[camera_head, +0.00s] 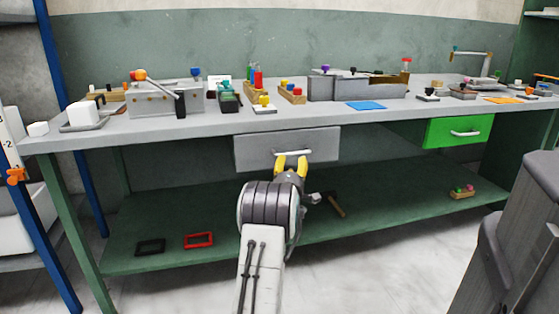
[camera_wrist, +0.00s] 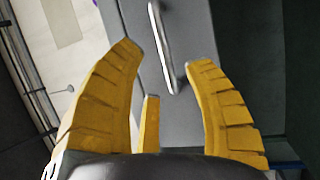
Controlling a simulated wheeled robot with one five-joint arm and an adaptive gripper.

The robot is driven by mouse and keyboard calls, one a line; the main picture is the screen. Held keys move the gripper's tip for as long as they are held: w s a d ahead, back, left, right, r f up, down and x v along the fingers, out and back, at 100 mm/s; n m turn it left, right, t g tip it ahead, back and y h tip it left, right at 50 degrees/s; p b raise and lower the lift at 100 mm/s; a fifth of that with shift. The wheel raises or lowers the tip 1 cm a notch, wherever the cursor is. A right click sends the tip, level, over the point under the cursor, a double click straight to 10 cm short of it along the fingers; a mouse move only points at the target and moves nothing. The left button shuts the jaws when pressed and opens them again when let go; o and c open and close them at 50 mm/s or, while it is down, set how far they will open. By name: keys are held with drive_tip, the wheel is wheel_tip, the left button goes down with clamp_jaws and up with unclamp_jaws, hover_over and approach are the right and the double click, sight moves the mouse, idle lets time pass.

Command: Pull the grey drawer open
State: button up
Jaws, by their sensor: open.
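The grey drawer (camera_head: 262,150) hangs under the front of the workbench and looks closed, its front about level with the bench edge. Its pale bar handle (camera_head: 318,153) runs across the drawer front, partly behind my gripper. My gripper (camera_head: 291,161) is open with yellow fingers, right in front of the handle in the head view. In the wrist view the open fingers (camera_wrist: 165,55) point at the grey drawer front (camera_wrist: 190,25), and the handle (camera_wrist: 162,48) shows between the fingertips. I cannot tell whether the fingers touch the handle.
A green drawer (camera_head: 455,132) is farther right under the bench. The grey benchtop (camera_head: 215,118) carries presses, blocks and a blue mat (camera_head: 366,105). The lower green shelf (camera_head: 370,205) holds a hammer (camera_head: 336,205) and a red frame (camera_head: 199,240). A grey bin-like object (camera_head: 510,250) stands at the right.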

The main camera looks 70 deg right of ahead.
sight(294, 154)
drive_tip(key=b+x, duration=0.4)
drive_tip(key=x, duration=0.1)
drive_tip(key=shift+d+f+b, duration=0.1)
drive_tip(key=shift+d+b, duration=0.1)
drive_tip(key=shift+b, duration=0.15)
drive_tip(key=shift+x, duration=0.85)
clamp_jaws()
